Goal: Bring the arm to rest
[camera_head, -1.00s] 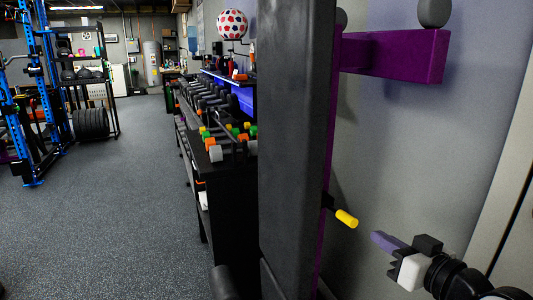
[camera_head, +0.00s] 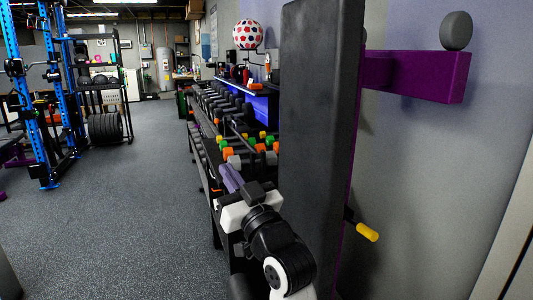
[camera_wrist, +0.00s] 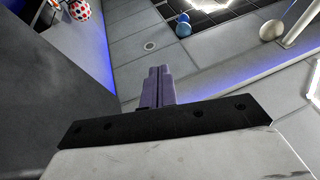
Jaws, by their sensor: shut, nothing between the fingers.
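My gripper (camera_head: 231,178) is in the lower middle of the head view, left of the black padded board, in front of the dumbbell rack. Its purple-grey fingers are together with nothing between them. In the wrist view the fingers (camera_wrist: 158,86) point up the picture, side by side, with walls and ceiling beyond them. My arm comes up from the bottom of the head view, bent at a black joint.
A tall black padded board (camera_head: 318,130) with a purple frame (camera_head: 415,75) stands close on the right. A yellow-tipped handle (camera_head: 367,232) sticks out from it. The dumbbell rack (camera_head: 205,150) runs back behind my gripper. The grey floor (camera_head: 110,210) at left is open.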

